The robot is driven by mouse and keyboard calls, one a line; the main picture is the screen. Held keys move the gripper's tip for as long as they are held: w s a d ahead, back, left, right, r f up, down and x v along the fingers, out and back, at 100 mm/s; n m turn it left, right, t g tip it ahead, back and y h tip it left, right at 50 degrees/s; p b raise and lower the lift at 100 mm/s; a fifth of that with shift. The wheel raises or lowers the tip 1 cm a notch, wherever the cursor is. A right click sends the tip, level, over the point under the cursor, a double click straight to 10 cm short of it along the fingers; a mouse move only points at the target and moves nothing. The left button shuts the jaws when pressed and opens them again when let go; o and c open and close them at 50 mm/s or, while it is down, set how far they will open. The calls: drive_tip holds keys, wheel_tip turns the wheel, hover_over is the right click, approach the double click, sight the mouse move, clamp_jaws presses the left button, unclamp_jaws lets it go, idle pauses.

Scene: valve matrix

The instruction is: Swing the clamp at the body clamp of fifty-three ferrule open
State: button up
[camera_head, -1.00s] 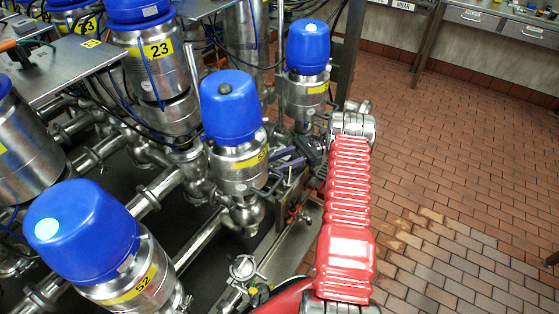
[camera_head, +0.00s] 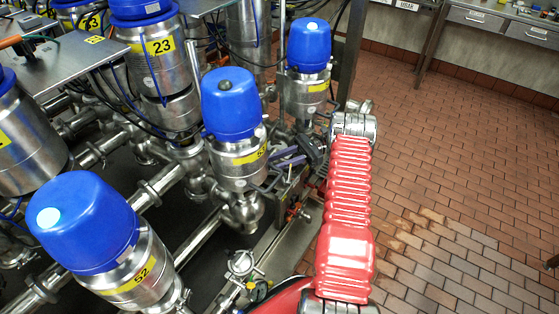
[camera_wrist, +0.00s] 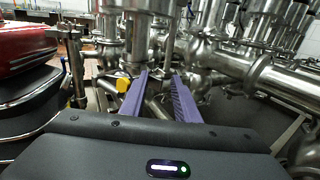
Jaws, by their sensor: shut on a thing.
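Valve fifty-three (camera_head: 232,125) stands upright in the head view, with a blue cap, a steel body and a yellow 53 label. My gripper (camera_head: 290,160) is at the right side of its lower body, with purple fingers. In the wrist view, my gripper (camera_wrist: 158,74) reaches forward with its two purple fingers a narrow gap apart, shut on a small steel part at the valve's body clamp. The fingers and nearby pipes hide most of that part, so I cannot tell how far the clamp is open.
Valve 52 (camera_head: 100,240) is in front on the left, valve 23 (camera_head: 150,50) behind. Another blue-capped valve (camera_head: 307,70) stands just beyond my gripper. A small gauge (camera_head: 258,290) sits low near my red arm. The tiled floor (camera_head: 460,180) on the right is clear.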

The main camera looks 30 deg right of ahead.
drive_tip(key=shift+s+a+f, duration=0.1)
drive_tip(key=shift+a+f, duration=0.05)
drive_tip(key=shift+a, duration=0.65)
drive_tip(key=shift+s+d, duration=0.1)
drive_tip(key=shift+d, duration=0.4)
drive_tip(key=shift+d, duration=0.15)
